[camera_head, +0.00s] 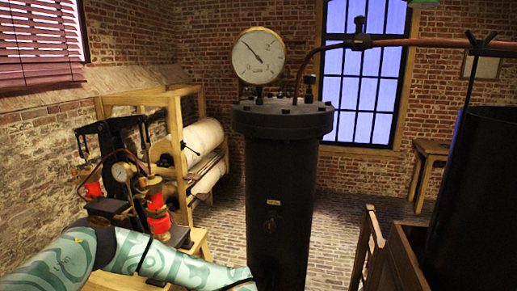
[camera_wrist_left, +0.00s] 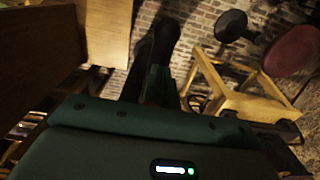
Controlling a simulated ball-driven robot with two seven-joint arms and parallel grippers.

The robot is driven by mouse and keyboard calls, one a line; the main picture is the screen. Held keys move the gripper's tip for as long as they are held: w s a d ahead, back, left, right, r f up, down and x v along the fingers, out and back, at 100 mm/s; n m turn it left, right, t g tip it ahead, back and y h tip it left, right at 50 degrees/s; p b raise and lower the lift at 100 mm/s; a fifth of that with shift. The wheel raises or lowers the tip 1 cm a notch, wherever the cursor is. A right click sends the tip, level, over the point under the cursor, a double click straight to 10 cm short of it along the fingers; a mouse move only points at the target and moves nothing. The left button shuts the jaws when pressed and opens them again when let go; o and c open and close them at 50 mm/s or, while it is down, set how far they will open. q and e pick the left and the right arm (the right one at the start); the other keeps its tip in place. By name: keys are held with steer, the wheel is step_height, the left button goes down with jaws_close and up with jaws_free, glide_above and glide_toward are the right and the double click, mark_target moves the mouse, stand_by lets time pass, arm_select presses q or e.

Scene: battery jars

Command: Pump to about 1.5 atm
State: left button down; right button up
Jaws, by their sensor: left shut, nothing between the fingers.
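A large round pressure gauge (camera_head: 258,55) with a white dial and brass rim stands on the lid of a tall black cylindrical vessel (camera_head: 280,185). Its needle points to the upper left; the numbers are too small to read surely. At the left stands a pump-like apparatus with red cylinders (camera_head: 157,220), black upright levers and a small gauge (camera_head: 122,172). My left arm crosses in front of its foot, and its end is cut off at the bottom edge. In the left wrist view my left gripper (camera_wrist_left: 158,45) is shut and empty, its dark fingers together. My right gripper does not show.
A copper pipe (camera_head: 420,42) runs from the vessel to the right. A wooden rack (camera_head: 188,108) with white rolls stands behind the apparatus. A dark tank (camera_head: 485,190) is at the right. The left wrist view shows a wooden frame (camera_wrist_left: 235,103) and a dark red disc (camera_wrist_left: 292,50).

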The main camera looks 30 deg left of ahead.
arm_select(q)
steer(key=shift+w, duration=0.1)
steer(key=shift+f, duration=0.4)
step_height(320, 180, down, 13)
steer(key=b, duration=1)
step_height(320, 180, up, 12)
steer(key=p, duration=1.1)
steer(key=shift+r, duration=0.15)
steer(key=shift+r+b, duration=0.3)
steer(key=shift+b, duration=0.15)
steer(key=shift+r, duration=0.4)
